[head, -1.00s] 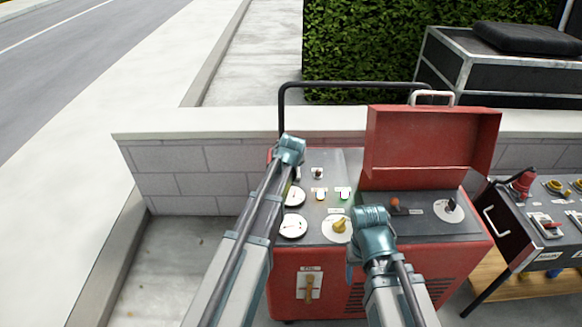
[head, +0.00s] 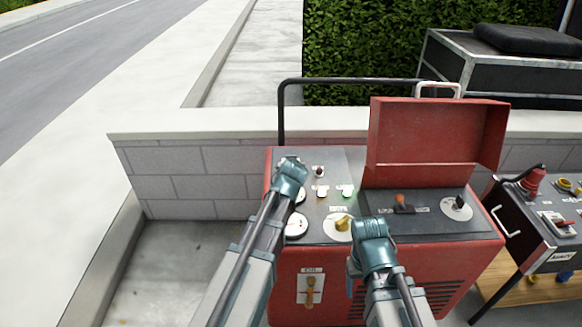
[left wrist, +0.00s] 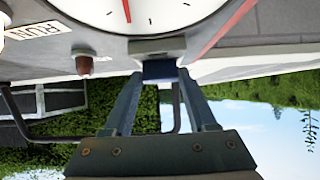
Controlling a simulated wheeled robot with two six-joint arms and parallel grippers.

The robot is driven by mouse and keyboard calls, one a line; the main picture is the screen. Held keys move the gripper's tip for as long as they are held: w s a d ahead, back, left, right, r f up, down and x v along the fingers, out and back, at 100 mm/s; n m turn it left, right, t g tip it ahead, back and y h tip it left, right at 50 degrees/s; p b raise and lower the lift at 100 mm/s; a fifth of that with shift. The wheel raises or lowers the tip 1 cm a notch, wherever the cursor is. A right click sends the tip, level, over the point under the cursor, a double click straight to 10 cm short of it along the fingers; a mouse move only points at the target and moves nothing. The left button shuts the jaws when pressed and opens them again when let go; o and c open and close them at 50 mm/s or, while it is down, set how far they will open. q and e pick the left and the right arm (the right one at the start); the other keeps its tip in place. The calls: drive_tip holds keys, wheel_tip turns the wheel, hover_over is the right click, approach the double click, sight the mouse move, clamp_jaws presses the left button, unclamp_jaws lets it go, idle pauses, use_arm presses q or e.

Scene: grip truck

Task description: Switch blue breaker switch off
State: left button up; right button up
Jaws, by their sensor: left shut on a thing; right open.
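The blue breaker switch (left wrist: 159,70) is a small dark blue block on a grey mount below a white gauge in the left wrist view. My left gripper (left wrist: 160,76) is shut on it, one finger on each side. In the head view my left gripper (head: 291,168) is at the left part of the red machine's control panel (head: 345,165) and hides the switch. Whether the switch is up or down cannot be told. My right gripper (head: 371,228) is open and empty over the front of the panel, right of the yellow knob (head: 342,223).
Near my left gripper are a white gauge (head: 296,226) and a red lamp (left wrist: 84,65). A raised red lid (head: 415,135) stands behind an orange-handled switch (head: 402,202). A black control cart (head: 540,235) is at the right. A low block wall (head: 190,180) runs behind.

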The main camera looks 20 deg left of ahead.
use_arm(q)
drive_tip(key=o, duration=1.4)
drive_tip(key=shift+c, duration=0.2)
drive_tip(key=p+v, duration=0.7)
drive_tip(key=v, duration=0.6)
drive_tip(key=shift+s+r+p, duration=0.25)
drive_tip(key=shift+r+p, duration=0.05)
drive_tip(key=shift+f, duration=0.1)
